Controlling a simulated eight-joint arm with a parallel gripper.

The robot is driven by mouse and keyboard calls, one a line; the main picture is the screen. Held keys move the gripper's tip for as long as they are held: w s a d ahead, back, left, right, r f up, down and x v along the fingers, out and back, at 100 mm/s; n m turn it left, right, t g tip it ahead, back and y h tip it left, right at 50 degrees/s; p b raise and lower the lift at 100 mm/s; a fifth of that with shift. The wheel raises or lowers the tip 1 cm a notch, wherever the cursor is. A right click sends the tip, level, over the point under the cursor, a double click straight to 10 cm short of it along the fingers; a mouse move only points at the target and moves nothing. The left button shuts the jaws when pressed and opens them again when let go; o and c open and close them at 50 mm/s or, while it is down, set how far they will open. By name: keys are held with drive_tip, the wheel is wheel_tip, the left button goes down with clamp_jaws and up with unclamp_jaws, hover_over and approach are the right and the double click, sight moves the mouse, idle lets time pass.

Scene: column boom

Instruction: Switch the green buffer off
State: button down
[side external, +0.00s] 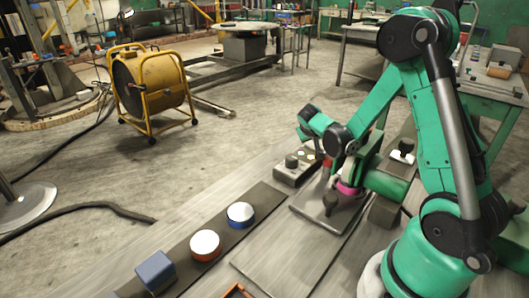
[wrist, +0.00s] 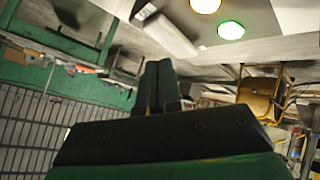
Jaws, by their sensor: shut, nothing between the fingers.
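A round disc with a bright white top and a green rim, the green buffer (wrist: 231,30), shows near the top of the wrist view. I cannot pick it out in the side view, where my arm covers part of the work area. My gripper (wrist: 158,68) has its two dark fingers together, with nothing between them. The fingertips are apart from the green-rimmed disc, below and left of it in the picture. In the side view, my wrist is above the bench near a control box (side external: 298,168), and the fingertips are hard to make out.
A second bright disc (wrist: 205,5) sits beside the green one. Blue-rimmed (side external: 240,214) and orange-rimmed (side external: 205,246) discs and a blue block (side external: 156,271) sit on a dark strip. A dark knob (side external: 331,204) stands near my arm. A yellow fan (side external: 150,82) stands on the floor.

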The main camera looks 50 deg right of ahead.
drive_tip(key=shift+f, duration=0.55)
idle(0.7)
drive_tip(key=shift+r, duration=0.55)
drive_tip(key=shift+s+r, duration=0.2)
drive_tip(key=shift+r, duration=1.05)
drive_tip(key=shift+s+r, duration=0.2)
drive_tip(key=shift+r, duration=1)
